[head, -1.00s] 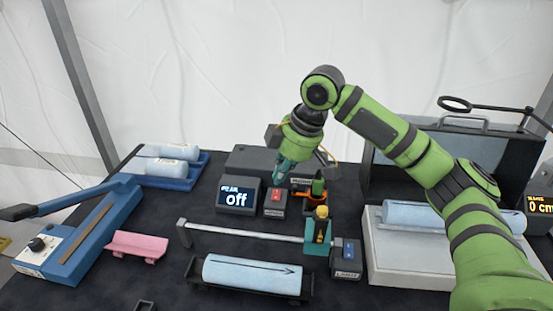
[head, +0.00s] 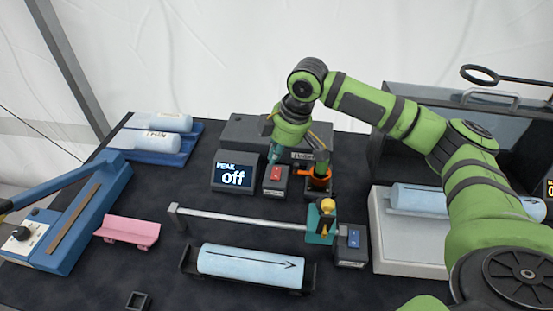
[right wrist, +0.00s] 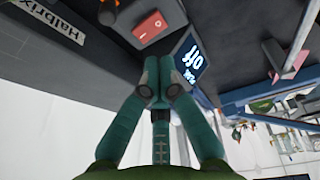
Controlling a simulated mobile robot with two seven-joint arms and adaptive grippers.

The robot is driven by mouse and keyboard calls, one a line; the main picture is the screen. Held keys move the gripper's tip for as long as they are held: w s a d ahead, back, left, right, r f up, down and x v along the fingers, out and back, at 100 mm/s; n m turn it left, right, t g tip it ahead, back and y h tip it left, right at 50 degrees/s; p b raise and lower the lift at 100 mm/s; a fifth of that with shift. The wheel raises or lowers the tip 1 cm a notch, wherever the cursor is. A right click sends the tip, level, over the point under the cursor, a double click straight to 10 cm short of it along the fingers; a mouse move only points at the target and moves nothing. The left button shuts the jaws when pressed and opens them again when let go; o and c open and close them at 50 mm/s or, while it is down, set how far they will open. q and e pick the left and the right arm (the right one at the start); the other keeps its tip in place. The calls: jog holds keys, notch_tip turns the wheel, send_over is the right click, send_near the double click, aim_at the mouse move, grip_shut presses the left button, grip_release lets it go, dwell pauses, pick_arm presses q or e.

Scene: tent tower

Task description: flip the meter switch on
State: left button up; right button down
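The meter display (head: 233,176) reads "PEAK off" and stands in the middle of the dark table. The meter switch (head: 275,174) is a red rocker on a small dark box just right of the display. It also shows in the right wrist view (right wrist: 149,25), beyond my fingers. My right gripper (head: 274,158) hangs pointing down just behind and above the switch. In the right wrist view my right gripper (right wrist: 158,78) has its teal fingers together, with nothing visible between them. Whether a fingertip touches the switch cannot be told. My left gripper is out of view.
An orange-ringed holder (head: 318,181) stands close right of the switch. A blue rocker box (head: 352,246) and a horizontal rod (head: 240,220) are in front. A light-blue cylinder (head: 248,265) lies nearest, a pink cradle (head: 128,231) left. A dark box (head: 250,130) is behind.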

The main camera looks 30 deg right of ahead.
aim_at(276, 168)
notch_tip(276, 168, down, 2)
jog(key=shift+w+d+f, duration=0.1)
jog(key=shift+w+f, duration=0.05)
jog(key=shift+f+p, duration=0.3)
jog(key=shift+f, duration=0.05)
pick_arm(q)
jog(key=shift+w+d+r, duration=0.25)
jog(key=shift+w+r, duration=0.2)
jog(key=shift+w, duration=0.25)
pick_arm(e)
jog(key=shift+w+d+f, duration=0.1)
jog(key=shift+w+f, duration=0.05)
jog(key=shift+f, duration=0.15)
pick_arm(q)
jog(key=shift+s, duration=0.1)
pick_arm(e)
jog(key=shift+r, duration=0.1)
jog(key=g+y+p, duration=0.1)
jog(key=p, duration=0.4)
jog(key=shift+w+d+f, duration=0.35)
jog(key=shift+w, duration=0.05)
jog(key=shift+d+f, duration=0.1)
jog(key=shift+f, duration=0.05)
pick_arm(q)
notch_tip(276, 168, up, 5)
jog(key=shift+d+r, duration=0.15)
pick_arm(e)
jog(key=shift+f, duration=0.15)
